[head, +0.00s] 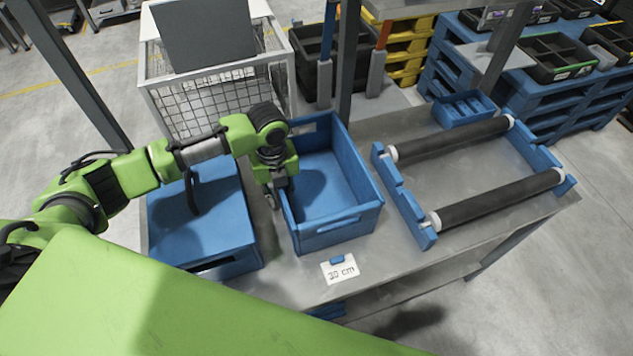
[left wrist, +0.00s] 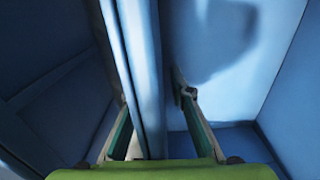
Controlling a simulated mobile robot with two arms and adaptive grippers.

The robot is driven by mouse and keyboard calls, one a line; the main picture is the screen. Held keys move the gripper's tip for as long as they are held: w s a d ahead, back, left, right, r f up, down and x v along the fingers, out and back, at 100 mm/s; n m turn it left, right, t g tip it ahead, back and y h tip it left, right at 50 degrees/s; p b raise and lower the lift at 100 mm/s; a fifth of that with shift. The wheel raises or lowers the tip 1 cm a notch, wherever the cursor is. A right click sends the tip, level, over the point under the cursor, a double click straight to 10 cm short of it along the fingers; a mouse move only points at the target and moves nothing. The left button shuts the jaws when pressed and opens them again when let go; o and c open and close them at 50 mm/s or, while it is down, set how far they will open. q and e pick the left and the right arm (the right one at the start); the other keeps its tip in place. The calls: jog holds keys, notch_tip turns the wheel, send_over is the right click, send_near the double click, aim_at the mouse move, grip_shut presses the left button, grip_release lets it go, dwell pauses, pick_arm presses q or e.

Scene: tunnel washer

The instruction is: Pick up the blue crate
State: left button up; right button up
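The open blue crate (head: 337,230) stands upright on the grey metal table, and its inside looks empty. My left gripper (head: 277,192) reaches down at the crate's left wall. In the left wrist view the crate wall (left wrist: 138,60) runs between the two fingers of this gripper (left wrist: 152,98). One finger is outside the crate and the other inside. The fingers are apart, with a visible gap between the inner finger and the wall. My right gripper is not in view.
A blue box (head: 205,215) with a flat top stands left of the crate, with a narrow space between. A "30 cm" card (head: 340,270) lies in front. Two dark rollers (head: 500,200) in blue holders and a small blue tray (head: 463,108) are on the right. A wire cage (head: 205,105) stands behind.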

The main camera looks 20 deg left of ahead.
pick_arm(q)
jog(key=shift+r, duration=0.1)
grip_shut()
jog(key=shift+w, duration=0.1)
